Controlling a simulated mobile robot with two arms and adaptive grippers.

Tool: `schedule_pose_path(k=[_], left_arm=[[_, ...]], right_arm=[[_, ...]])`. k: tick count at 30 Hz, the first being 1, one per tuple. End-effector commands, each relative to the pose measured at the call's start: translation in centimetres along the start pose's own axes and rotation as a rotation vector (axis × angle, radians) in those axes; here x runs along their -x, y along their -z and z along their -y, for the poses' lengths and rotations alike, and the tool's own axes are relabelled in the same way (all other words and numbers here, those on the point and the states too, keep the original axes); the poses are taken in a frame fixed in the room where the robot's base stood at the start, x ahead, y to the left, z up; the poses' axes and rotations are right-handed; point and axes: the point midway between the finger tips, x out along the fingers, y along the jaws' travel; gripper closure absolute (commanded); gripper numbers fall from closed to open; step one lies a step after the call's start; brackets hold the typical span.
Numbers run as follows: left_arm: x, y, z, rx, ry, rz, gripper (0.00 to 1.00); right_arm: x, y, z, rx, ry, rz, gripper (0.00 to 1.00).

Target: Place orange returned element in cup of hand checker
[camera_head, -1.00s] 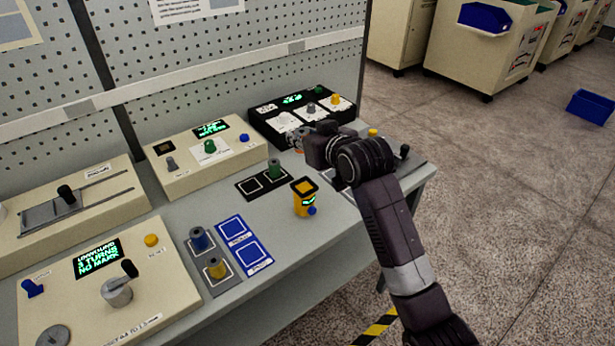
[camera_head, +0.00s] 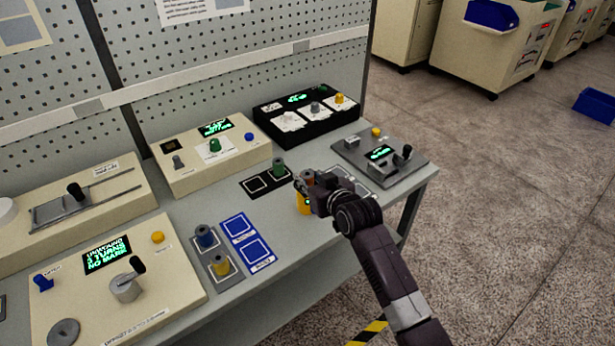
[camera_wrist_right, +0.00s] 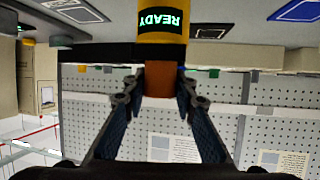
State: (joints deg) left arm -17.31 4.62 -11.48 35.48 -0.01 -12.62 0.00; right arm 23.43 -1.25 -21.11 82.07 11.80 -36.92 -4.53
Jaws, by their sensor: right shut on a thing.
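My right gripper (camera_head: 309,187) is at the yellow hand checker (camera_head: 303,204), which stands on the grey bench and is partly hidden by the gripper. The orange element (camera_head: 307,177) is between its fingers and also shows in the right wrist view (camera_wrist_right: 158,84). In that upside-down view the fingers (camera_wrist_right: 159,92) are shut on the element, and the checker (camera_wrist_right: 163,15) with its lit "READY" display is right against it. The element meets the checker's dark rim; I cannot tell how deep it sits in the cup. My left gripper is out of view.
A dark two-square mat (camera_head: 266,183) with a green spindle (camera_head: 278,167) lies left of the checker. Blue pads (camera_head: 256,252) lie in front. A black box (camera_head: 305,125) stands behind, and a grey device (camera_head: 380,155) stands right near the bench edge.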

Motion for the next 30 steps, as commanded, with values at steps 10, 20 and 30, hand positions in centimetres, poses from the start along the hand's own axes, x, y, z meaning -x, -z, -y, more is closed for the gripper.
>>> schedule_pose_path(k=[10,20,30], left_arm=[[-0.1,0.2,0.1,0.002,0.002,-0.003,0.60],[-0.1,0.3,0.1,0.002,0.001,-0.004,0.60],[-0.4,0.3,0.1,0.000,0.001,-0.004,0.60]], right_arm=[[-0.1,-0.3,0.0,0.000,0.000,0.001,0.60],[0.0,-0.1,0.0,0.000,0.000,0.000,0.57],[2.9,0.0,-0.1,0.000,-0.001,-0.001,0.57]])
